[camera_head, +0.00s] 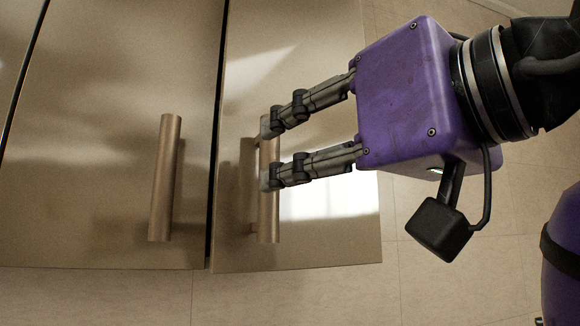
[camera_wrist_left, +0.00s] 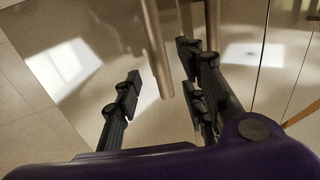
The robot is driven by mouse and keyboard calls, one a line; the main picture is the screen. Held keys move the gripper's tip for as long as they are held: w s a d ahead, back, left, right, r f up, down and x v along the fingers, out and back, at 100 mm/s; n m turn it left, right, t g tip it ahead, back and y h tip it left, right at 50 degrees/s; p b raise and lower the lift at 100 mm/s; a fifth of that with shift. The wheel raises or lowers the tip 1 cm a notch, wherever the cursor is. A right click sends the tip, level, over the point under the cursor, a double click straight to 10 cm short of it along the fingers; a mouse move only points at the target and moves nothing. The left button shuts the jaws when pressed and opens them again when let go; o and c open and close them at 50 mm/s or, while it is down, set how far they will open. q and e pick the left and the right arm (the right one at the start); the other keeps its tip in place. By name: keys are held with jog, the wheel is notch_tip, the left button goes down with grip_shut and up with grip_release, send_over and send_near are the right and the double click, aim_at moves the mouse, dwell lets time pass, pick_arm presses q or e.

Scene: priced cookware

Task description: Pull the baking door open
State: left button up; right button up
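Two brushed, beige metal cabinet doors stand side by side in the head view: a left door (camera_head: 100,120) and a right door (camera_head: 330,240). Both look closed; no label tells which is the baking door. The right door has a vertical bar handle (camera_head: 268,215), partly covered by the fingers. My left gripper (camera_head: 268,153) is open, with its fingertips at that handle's upper part. In the left wrist view, the handle (camera_wrist_left: 157,50) appears between the spread fingers (camera_wrist_left: 158,82), with a gap on its left. Contact cannot be told. My right gripper is not in view.
The left door has its own bar handle (camera_head: 165,180), close to the seam between the doors. Beige tiled floor (camera_head: 300,295) lies along the doors' lower edge and to the right, with clear room there.

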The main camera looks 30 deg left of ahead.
aim_at(275, 164)
pick_arm(q)
jog(key=x, duration=0.6)
jog(key=shift+w+a, duration=0.1)
jog(key=shift+a, duration=0.3)
grip_shut()
